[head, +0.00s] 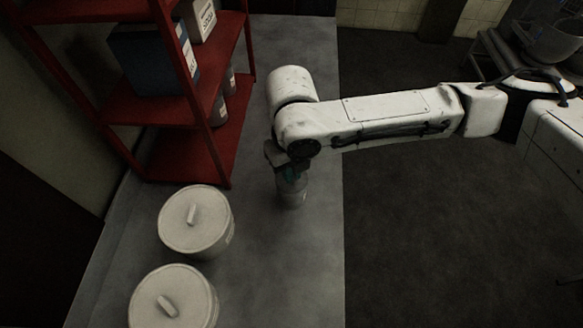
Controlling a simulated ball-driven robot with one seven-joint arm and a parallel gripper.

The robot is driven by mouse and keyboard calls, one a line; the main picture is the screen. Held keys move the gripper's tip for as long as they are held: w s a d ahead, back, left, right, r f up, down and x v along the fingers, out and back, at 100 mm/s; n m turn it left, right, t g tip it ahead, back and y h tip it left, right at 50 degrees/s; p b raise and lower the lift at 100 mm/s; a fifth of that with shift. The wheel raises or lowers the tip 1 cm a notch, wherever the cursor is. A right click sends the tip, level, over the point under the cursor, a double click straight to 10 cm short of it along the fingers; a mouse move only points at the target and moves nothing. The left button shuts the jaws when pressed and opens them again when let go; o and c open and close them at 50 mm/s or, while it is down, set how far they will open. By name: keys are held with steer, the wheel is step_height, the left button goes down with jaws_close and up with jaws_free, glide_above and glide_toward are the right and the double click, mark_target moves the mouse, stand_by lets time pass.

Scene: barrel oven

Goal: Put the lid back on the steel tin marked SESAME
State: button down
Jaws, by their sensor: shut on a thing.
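A small grey steel tin (292,197) stands upright on the grey counter, just below my gripper in the head view. Its marking is too small and dark to read. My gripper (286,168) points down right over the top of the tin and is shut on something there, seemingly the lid. The lid itself is mostly hidden by the fingers and the dark. I cannot tell whether it touches the tin's rim.
Two large pale lidded tubs, one nearer (203,290) and one farther (222,240), stand at the lower left. A red shelf (190,155) with boxes and small tins rises at the upper left. The counter (290,275) is clear in front of the tin; its edge lies to the right.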

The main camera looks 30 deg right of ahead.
stand_by(0.3)
steer(key=c, duration=0.6)
jaws_free()
steer(key=shift+c, duration=0.2)
steer(key=shift+r, duration=0.1)
steer(key=shift+r+p, duration=2.75)
steer(key=shift+r, duration=0.65)
jaws_close()
